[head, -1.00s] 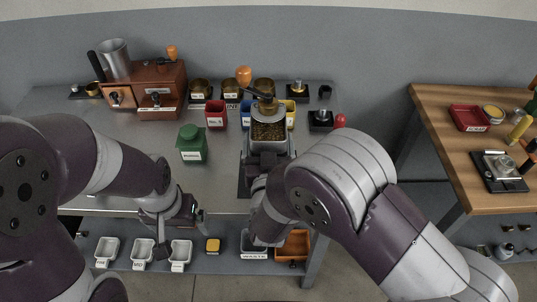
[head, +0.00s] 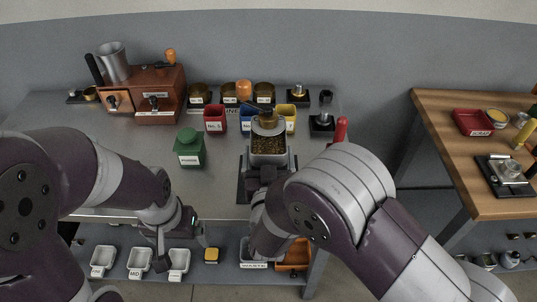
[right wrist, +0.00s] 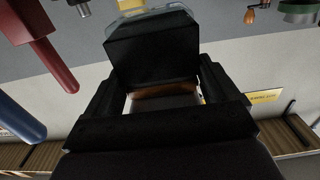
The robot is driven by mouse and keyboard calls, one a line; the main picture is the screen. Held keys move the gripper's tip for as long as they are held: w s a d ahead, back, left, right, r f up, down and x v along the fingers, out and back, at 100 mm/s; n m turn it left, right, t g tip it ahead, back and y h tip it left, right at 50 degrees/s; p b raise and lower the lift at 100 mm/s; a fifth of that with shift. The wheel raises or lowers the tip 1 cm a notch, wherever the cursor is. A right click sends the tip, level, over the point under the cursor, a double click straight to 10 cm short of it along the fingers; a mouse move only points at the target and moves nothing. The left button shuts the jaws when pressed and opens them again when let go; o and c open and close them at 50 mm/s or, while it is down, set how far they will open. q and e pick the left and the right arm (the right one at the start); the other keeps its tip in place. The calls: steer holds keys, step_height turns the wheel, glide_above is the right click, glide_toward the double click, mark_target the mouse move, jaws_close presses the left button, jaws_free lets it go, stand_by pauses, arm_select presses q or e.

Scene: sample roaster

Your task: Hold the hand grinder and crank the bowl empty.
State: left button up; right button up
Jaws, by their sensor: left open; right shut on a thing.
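The hand grinder (head: 268,157) stands upright over a dark pad near the middle of the steel table's front. Its open bowl (head: 268,145) shows brown beans. The crank (head: 257,107) lies across its top, with an orange knob (head: 244,90) pointing to the back left. My right gripper (head: 266,178) is shut on the grinder from the front, and my forearm partly covers the lower part. In the right wrist view, my dark fingers (right wrist: 155,88) flank a black block (right wrist: 152,48) of it. My left gripper (head: 190,223) is open and empty at the table's front edge, left of the grinder.
A green canister (head: 189,148) stands left of the grinder. Red (head: 215,119), blue and yellow cups and brass tins (head: 200,94) stand behind it. A brown roaster (head: 155,92) is at the back left. White trays (head: 140,260) and an orange bin (head: 294,256) sit on the shelf below.

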steer(key=shift+s+f+b, duration=0.15)
steer(key=shift+f+b, duration=1.85)
steer(key=shift+f, duration=0.6)
steer(key=shift+f, duration=0.25)
